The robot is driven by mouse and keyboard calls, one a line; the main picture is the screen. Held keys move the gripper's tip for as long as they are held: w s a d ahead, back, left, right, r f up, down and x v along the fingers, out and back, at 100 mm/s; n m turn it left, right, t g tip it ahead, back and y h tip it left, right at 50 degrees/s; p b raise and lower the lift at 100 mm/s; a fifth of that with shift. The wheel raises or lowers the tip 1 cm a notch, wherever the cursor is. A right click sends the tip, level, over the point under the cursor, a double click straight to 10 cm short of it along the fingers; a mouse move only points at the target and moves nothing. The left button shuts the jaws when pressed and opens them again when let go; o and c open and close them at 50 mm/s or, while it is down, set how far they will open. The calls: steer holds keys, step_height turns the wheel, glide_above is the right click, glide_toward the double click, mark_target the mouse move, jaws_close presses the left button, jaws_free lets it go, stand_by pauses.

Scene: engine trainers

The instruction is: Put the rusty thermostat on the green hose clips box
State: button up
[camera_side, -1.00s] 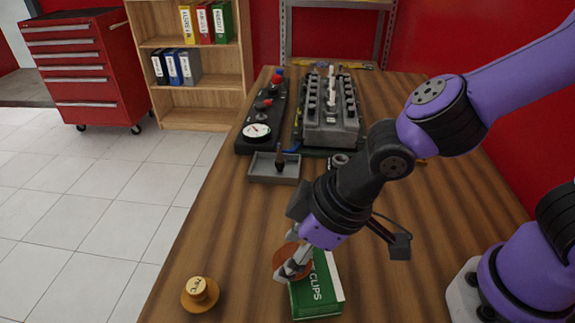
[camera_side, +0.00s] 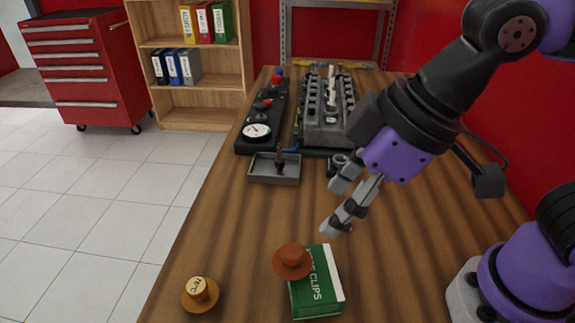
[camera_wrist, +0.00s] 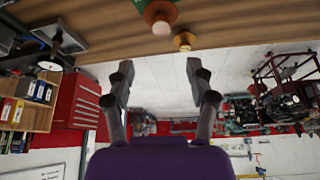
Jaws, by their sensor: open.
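The rusty thermostat (camera_side: 292,261) is a brown-orange round part with a wide flange. It rests on the left part of the green hose clips box (camera_side: 316,290), its flange overhanging the box's left edge. In the wrist view the rusty thermostat (camera_wrist: 160,14) shows at the top, with a sliver of the green box (camera_wrist: 141,3) beside it. My gripper (camera_side: 340,207) is open and empty, above and behind the box, apart from the thermostat. Its two spread fingers also show in the wrist view (camera_wrist: 160,75).
A brass thermostat (camera_side: 200,294) stands on the table left of the box. A grey tray (camera_side: 262,178) with a dark upright part, a gauge panel (camera_side: 257,132) and an engine head (camera_side: 331,125) are farther back. The wooden table (camera_side: 230,230) is clear between the tray and box.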

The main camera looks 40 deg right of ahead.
steer(key=d+m+t+h, duration=0.1)
steer(key=d+m+h, duration=0.2)
steer(key=d, duration=1.4)
steer(key=w+f+m, duration=0.1)
steer(key=m, duration=0.3)
steer(key=shift+m, duration=0.3)
steer(key=shift+d, duration=0.1)
steer(key=o, duration=0.6)
